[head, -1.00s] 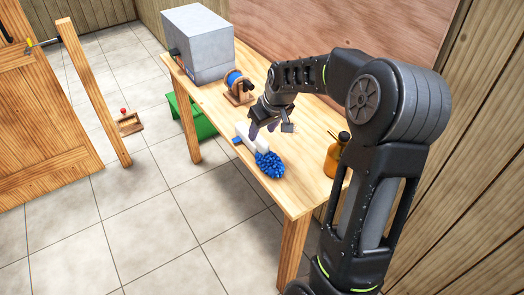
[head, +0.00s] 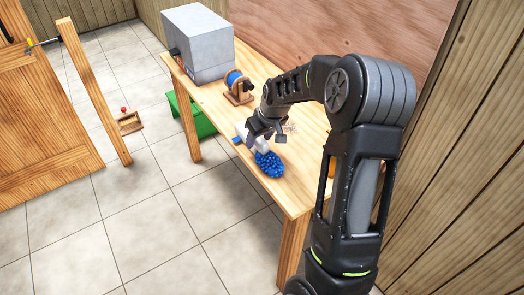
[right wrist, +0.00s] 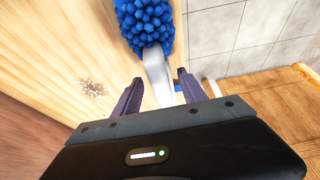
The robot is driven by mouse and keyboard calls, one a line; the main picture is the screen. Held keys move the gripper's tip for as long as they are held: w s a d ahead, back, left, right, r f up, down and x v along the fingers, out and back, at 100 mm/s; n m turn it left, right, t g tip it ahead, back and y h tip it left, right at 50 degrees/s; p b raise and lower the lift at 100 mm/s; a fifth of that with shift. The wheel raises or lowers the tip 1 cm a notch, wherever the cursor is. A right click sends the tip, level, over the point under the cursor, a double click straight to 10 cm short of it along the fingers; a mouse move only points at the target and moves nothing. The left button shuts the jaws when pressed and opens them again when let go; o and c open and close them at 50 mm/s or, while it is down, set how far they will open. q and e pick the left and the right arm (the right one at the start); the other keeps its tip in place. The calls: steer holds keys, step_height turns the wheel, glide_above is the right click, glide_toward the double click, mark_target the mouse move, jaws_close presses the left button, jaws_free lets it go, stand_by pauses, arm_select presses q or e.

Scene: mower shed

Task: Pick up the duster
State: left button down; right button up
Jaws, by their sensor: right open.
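The duster has a fluffy blue head (head: 269,164) and a pale handle. It lies on the wooden table (head: 292,199) near its front left edge. In the right wrist view the blue head (right wrist: 146,22) is at the top and the pale handle (right wrist: 157,78) runs down between my fingers. My right gripper (head: 262,142) is over the handle, just behind the head, and partly hides it. In the right wrist view its two fingers (right wrist: 159,82) are open, one on each side of the handle, with gaps showing. My left gripper is not in view.
A grey box (head: 198,42) and a blue spool on a wooden stand (head: 239,88) are farther back on the table. A small patch of debris (right wrist: 92,88) lies beside the duster. An orange bottle (head: 332,166) is mostly hidden by my arm. A green object (head: 190,113) is under the table.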

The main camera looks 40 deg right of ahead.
steer(key=shift+c, duration=0.3)
jaws_close()
stand_by(0.3)
